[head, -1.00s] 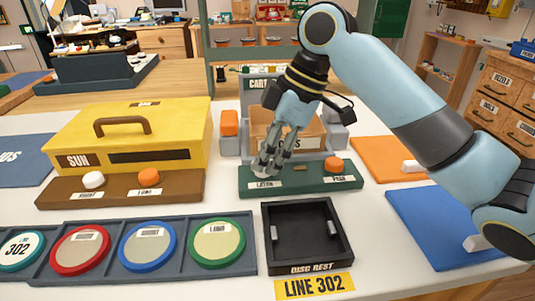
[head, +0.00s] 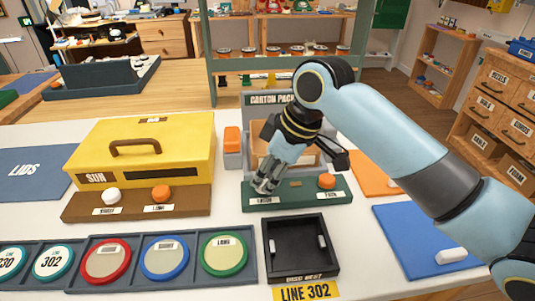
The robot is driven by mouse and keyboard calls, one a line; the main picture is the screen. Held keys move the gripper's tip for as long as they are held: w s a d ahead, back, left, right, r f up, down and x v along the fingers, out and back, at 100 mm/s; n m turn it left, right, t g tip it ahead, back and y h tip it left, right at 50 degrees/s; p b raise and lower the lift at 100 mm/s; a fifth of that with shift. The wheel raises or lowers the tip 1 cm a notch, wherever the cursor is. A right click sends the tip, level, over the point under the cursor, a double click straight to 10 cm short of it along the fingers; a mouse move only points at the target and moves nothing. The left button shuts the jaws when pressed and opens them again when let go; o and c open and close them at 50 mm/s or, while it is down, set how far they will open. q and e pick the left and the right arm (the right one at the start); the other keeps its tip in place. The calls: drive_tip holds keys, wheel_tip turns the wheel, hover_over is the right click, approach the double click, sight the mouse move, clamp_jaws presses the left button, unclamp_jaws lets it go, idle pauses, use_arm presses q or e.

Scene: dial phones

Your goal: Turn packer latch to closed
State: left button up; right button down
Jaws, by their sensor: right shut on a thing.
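The carton packer (head: 271,99) stands at the back middle of the table, with a green control base (head: 297,196) in front. The base has a label at its left end that seems to read LATCH, and an orange knob (head: 327,181) at its right end. My right gripper (head: 263,188) is down at the left end of the base, shut on the packer latch there. Its fingers hide the latch, so I cannot tell which way it is turned. My left gripper is not in view.
A yellow SUN box (head: 190,135) with a brown base (head: 135,204) stands on the left. A tray of several round discs (head: 225,255) lies in front. A black disc rest (head: 330,272) is front middle. A blue mat (head: 405,255) lies on the right.

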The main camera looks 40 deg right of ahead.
drive_tip(key=m+h+p, duration=0.1)
drive_tip(key=m+p, duration=0.2)
drive_tip(key=p, duration=0.1)
drive_tip(key=m+h+p, duration=0.1)
drive_tip(key=m+p, duration=0.2)
drive_tip(key=p, duration=0.2)
drive_tip(key=m+h+p, duration=0.1)
drive_tip(key=m+p, duration=0.2)
drive_tip(key=p, duration=0.1)
drive_tip(key=shift+a+r+t, duration=0.25)
drive_tip(key=shift+a+t, duration=0.15)
drive_tip(key=shift+f+m+h+p, duration=0.1)
drive_tip(key=shift+m+h+p, duration=0.6)
drive_tip(key=shift+m+p, duration=0.7)
drive_tip(key=shift+m, duration=0.6)
drive_tip(key=shift+f+m+h, duration=0.1)
drive_tip(key=shift+m+h, duration=0.2)
drive_tip(key=c, duration=1.3)
unclamp_jaws()
drive_tip(key=v, duration=0.7)
drive_tip(key=shift+w+a+r, duration=0.1)
drive_tip(key=shift+a+r, duration=0.05)
drive_tip(key=shift+r, duration=0.15)
